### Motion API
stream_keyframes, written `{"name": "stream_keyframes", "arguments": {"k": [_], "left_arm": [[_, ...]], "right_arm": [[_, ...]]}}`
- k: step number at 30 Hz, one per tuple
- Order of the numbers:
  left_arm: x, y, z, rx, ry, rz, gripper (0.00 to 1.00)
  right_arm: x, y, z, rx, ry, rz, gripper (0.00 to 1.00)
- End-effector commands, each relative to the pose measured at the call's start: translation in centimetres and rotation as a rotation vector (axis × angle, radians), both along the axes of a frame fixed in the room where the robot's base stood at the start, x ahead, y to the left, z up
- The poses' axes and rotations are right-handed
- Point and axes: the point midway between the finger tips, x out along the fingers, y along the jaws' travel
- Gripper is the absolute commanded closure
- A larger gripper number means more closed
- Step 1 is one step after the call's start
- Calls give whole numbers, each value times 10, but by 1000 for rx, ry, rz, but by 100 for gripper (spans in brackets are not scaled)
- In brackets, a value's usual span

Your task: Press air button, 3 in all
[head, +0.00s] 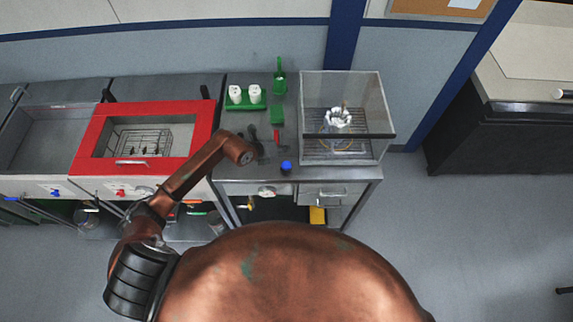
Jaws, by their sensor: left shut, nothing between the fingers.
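A small blue round button or knob (286,167) stands at the front edge of the metal bench, left of the clear-walled box; I cannot read any label that marks it as the air button. A silver machined housing (338,118) sits on a rack inside the clear-walled box (384,148). My left arm reaches in from the left, and its dark left gripper (259,146) is shut and empty over the bench, a little left of and behind the blue button, apart from it in the picture. My right gripper is out of view.
A green holder with white cups (245,94) and a green scoop-like item (280,78) stand at the back of the bench. A red-framed basin (88,144) with a wire basket lies to the left. A dark counter (470,130) stands far right, with free floor before it.

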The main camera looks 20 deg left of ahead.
Motion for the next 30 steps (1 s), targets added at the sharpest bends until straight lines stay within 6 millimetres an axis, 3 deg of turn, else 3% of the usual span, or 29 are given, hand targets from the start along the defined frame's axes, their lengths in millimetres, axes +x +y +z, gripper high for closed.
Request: {"name": "stream_keyframes", "arguments": {"k": [18,24,30], "left_arm": [[-1,0,-74,-1,2,1,100],[0,0,-86,-1,1,0,100],[0,0,-86,-1,0,0,100]], "right_arm": [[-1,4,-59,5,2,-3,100],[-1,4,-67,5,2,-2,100],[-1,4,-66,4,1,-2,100]]}}
